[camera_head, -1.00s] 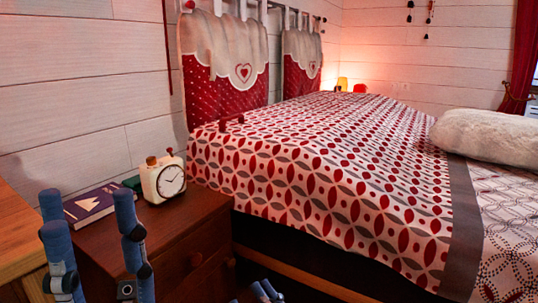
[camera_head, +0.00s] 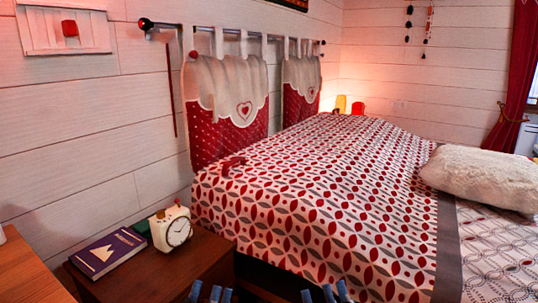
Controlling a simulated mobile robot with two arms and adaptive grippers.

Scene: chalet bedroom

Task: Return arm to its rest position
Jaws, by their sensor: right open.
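My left gripper (camera_head: 210,294) shows only as blue fingertips at the bottom edge, in front of the nightstand and low beside the bed. Its palm and arm are out of frame, and I cannot tell how far apart its fingers are. My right gripper (camera_head: 326,294) also shows only as blue fingertips at the bottom edge, further right, in front of the bed's side. Its fingers are apart and I see nothing between them.
A dark wooden nightstand (camera_head: 150,285) holds a purple book (camera_head: 108,252) and a cream clock (camera_head: 172,227). The bed (camera_head: 320,205), with a red-patterned cover, fills the middle and right. A white pillow (camera_head: 485,178) lies on it. A wooden surface (camera_head: 28,275) is at lower left.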

